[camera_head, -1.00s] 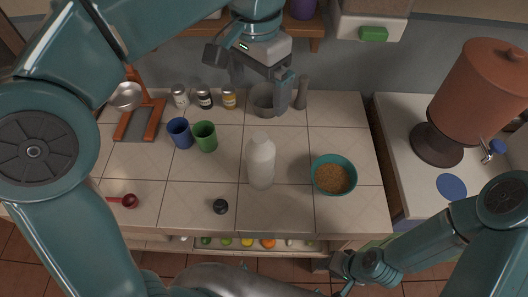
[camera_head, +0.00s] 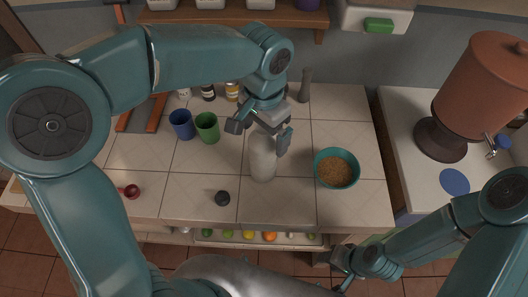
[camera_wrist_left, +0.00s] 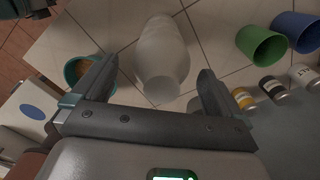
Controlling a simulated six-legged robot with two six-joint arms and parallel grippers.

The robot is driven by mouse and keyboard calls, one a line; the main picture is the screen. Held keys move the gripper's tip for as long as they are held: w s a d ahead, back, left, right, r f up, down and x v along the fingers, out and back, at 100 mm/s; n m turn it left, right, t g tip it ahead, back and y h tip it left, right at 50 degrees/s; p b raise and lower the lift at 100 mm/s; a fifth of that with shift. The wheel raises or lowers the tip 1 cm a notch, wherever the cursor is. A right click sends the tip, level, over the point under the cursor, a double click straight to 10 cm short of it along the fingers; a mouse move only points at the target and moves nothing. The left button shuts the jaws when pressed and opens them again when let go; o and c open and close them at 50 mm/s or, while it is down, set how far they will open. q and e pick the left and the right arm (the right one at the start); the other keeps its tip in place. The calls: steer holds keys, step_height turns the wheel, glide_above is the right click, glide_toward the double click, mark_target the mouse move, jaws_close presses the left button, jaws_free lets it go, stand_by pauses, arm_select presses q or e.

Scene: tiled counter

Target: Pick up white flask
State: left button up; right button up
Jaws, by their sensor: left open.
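The white flask (camera_head: 262,162) stands upright on the tiled counter (camera_head: 285,203), left of the teal bowl. My left gripper (camera_head: 259,137) is open, over the flask's upper part in the head view, and hides its top. In the left wrist view the flask (camera_wrist_left: 160,60) shows between and beyond the open fingers (camera_wrist_left: 154,88), with its narrower top toward the gripper. I cannot tell whether a finger touches it. My right gripper (camera_head: 345,281) is low at the front, below the counter edge; its jaws are too small to read.
A teal bowl of grain (camera_head: 337,168) stands right of the flask. A green cup (camera_head: 207,128) and a blue cup (camera_head: 181,125) stand to its left. A small black object (camera_head: 222,198) and a red scoop (camera_head: 131,191) lie near the front. Jars and a grey pestle (camera_head: 305,86) stand behind.

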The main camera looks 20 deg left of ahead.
arm_select(q)
steer(key=shift+s+a+f, duration=0.1)
steer(key=shift+a+f, duration=0.05)
steer(key=shift+f, duration=0.35)
steer(key=c, duration=0.5)
jaws_close()
steer(key=shift+r, duration=0.1)
step_height(320, 180, up, 20)
steer(key=p, duration=0.1)
steer(key=shift+p, duration=0.4)
